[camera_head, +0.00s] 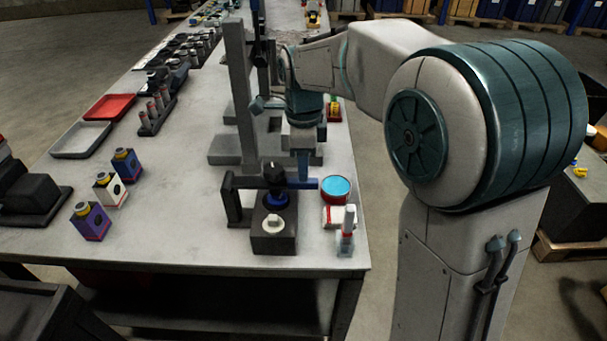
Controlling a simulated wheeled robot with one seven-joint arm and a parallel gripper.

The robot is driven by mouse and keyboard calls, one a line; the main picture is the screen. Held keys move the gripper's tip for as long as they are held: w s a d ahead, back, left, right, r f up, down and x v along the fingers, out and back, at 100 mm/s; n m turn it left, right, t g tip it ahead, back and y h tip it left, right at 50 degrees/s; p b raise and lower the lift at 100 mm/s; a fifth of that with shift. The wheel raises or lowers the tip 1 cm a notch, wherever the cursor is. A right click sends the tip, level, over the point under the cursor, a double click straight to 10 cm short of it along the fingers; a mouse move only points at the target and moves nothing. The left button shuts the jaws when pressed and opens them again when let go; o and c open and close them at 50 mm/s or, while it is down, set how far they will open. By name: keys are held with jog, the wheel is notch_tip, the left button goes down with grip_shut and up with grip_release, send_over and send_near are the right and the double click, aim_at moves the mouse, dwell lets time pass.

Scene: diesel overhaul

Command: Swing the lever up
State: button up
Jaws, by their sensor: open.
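A dark horizontal bar (247,182) that looks like the lever runs from a small black upright to the right, over a dark box. A black knob and a blue ring show at the box; how they join the bar is unclear. My gripper (303,174) points down at the right end of the bar, where a blue piece shows. It is open. Its fingers are small and partly merge with the blue piece, so I cannot tell whether they touch it. The dark box (273,243) stands near the front edge of the table and has a pale knob on its front.
A tall grey post (240,95) on a grey base stands just left of my gripper. Coloured boxes (108,189) and two trays lie left. The table's middle left is clear.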

jog(key=shift+f, duration=2)
grip_shut()
jog(key=shift+r, duration=0.1)
